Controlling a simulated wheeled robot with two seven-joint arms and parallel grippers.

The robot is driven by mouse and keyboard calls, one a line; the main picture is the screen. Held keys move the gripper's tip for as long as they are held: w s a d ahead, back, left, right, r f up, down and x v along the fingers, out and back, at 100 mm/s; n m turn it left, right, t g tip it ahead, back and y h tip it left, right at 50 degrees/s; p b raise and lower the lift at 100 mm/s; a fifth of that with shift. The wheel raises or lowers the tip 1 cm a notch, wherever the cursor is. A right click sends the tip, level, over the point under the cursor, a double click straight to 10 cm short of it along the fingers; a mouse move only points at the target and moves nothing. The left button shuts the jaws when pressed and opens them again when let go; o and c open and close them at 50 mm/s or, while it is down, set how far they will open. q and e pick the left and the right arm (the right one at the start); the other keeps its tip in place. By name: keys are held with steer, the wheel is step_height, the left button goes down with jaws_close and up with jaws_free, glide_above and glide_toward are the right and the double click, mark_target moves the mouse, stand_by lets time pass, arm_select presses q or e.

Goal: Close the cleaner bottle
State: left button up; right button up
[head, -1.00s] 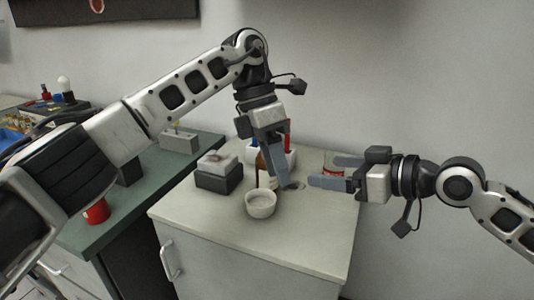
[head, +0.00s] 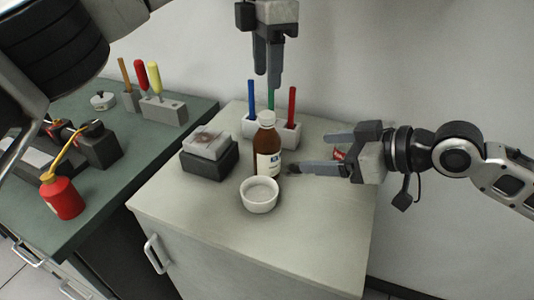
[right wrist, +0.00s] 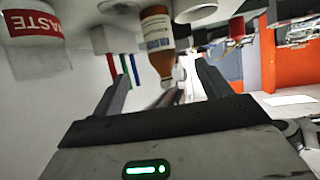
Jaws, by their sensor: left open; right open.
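The brown cleaner bottle (head: 267,160) stands upright on the light cabinet top, with a white and blue label. A white cap (head: 266,118) sits on its neck; how tightly it is on cannot be told. In the right wrist view the bottle (right wrist: 156,35) appears upside down between the fingers' directions. My left gripper (head: 267,80) is open, pointing down, apart from and above the cap. My right gripper (head: 325,152) is open, pointing left at the bottle from its right side, with nothing visible between its fingers.
A white bowl (head: 260,207) stands just in front of the bottle. A grey-lidded dark box (head: 209,165) is at left. A white holder (head: 291,136) with coloured sticks stands behind. A waste container (right wrist: 32,45) is partly hidden by my right gripper. The cabinet's front right is clear.

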mark_target(277, 152)
steer(key=x, duration=1.4)
jaws_close()
arm_select(q)
steer(key=n, duration=1)
steer(key=shift+n, duration=0.3)
steer(key=n, duration=1.1)
steer(key=shift+n, duration=0.4)
steer(key=shift+f, duration=0.1)
steer(key=shift+f, duration=3.9)
